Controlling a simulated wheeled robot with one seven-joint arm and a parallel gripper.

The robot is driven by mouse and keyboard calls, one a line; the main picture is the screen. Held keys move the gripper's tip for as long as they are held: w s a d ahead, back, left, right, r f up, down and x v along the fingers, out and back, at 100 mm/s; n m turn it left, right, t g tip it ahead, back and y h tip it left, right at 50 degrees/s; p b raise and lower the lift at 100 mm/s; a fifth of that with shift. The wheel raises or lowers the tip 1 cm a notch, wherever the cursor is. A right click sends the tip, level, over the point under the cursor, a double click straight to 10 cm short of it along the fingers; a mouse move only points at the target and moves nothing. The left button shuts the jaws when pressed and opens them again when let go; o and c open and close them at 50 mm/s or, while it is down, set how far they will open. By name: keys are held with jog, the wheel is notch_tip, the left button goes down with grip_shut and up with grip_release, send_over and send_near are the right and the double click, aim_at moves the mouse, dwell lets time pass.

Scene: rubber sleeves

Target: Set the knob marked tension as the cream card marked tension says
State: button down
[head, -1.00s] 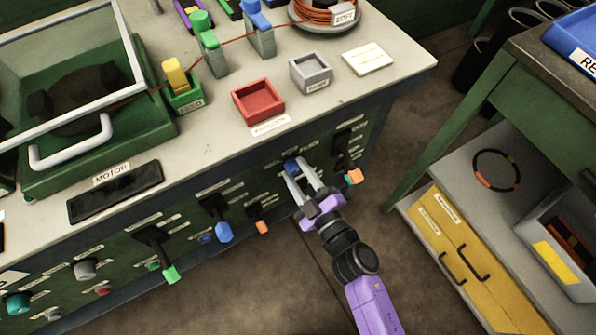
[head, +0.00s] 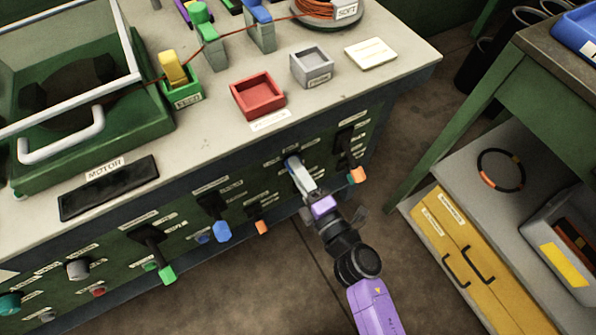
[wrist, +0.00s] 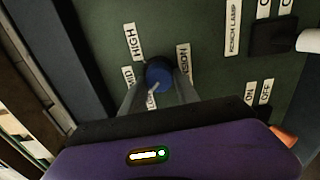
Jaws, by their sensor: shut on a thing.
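The blue knob (wrist: 160,76) is on the green front panel. In the wrist view its tag reads "...NSION", partly covered, and HIGH and MID labels stand around it. My gripper (head: 292,163) is shut on the knob, one finger on each side; the fingers and knob also show in the wrist view. A cream card (head: 371,53) lies on the bench top at the right; its writing is too small to read.
A lever with an orange end (head: 357,175) is close to the right of my gripper. A small orange-tipped switch (head: 261,227) and a blue-ended lever (head: 221,231) are to the left. A green table (head: 520,75) stands at the right, with open floor between.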

jog(key=shift+s+f+n, duration=0.1)
jog(key=shift+n, duration=0.6)
jog(key=c, duration=0.9)
grip_release()
jog(key=v, duration=0.7)
jog(key=shift+s+d, duration=0.2)
jog(key=shift+s, duration=0.1)
